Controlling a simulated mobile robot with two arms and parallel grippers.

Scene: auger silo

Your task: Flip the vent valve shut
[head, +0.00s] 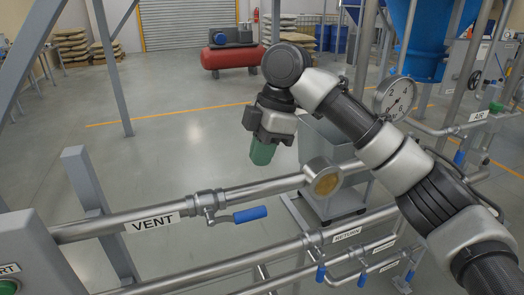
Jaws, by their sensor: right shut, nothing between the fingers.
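The vent valve (208,203) sits on the upper silver pipe, just right of the white VENT label (152,223). Its blue lever (249,214) points right, roughly along the pipe and slightly below it. My right gripper (263,153) hangs from the arm that comes in from the right. Its green fingers are shut and empty, pointing down. In the picture they are above the blue lever, apart from it. My left gripper is out of view.
A round sight glass (324,180) and a pressure gauge (395,97) are on the piping to the right. Lower pipes carry a RETURN label (347,235) and more blue levers (320,272). A grey bin (331,203) stands behind. A grey post (86,185) rises at left.

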